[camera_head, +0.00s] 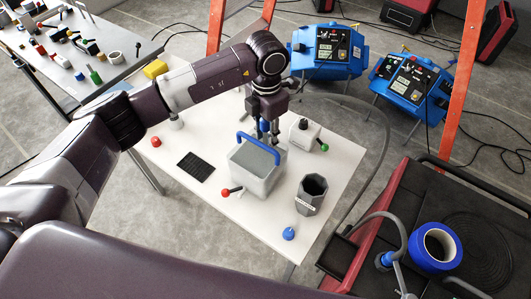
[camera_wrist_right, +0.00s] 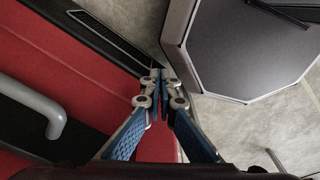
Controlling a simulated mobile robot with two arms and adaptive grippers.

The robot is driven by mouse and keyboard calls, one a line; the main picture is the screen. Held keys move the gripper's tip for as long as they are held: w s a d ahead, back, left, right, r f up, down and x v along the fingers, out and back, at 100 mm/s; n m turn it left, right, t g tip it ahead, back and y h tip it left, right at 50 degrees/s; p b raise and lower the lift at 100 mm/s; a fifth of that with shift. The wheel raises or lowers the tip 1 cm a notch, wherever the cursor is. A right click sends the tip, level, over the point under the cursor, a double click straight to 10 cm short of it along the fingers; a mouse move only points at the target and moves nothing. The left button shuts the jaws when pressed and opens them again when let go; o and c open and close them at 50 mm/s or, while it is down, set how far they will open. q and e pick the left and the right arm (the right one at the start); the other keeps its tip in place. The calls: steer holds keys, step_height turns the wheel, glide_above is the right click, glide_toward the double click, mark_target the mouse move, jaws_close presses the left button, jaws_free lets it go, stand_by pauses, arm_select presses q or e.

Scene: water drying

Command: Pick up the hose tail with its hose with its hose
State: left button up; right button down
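A grey hose (camera_head: 383,135) curves from behind the white table, round its right side and down towards the red cart. A grey hose piece (camera_head: 402,232) with a blue end (camera_head: 387,259) arches beside a blue roll on the cart; whether the two join is unclear. My left gripper (camera_head: 268,128) points down at the back of a grey bin (camera_head: 258,172) with a blue handle, away from the hose. Its finger gap is too small to judge. My right gripper (camera_wrist_right: 162,80) has its fingertips together with nothing visible between them. The hose is not recognisable in the right wrist view.
The white table (camera_head: 205,205) holds a grey cup (camera_head: 311,194), a white container (camera_head: 304,133) and a black mat (camera_head: 196,166). The red cart (camera_head: 370,235) carries the blue roll (camera_head: 434,248). Blue machines (camera_head: 328,52) and orange ladder legs (camera_head: 465,75) stand behind.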

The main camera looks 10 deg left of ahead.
arm_select(q)
jaws_close()
stand_by(0.4)
steer(key=shift+r, duration=0.4)
step_height(320, 180, up, 18)
steer(key=b, duration=0.4)
steer(key=shift+f+b, duration=0.1)
steer(key=shift+b, duration=0.3)
steer(key=shift+r, duration=0.7)
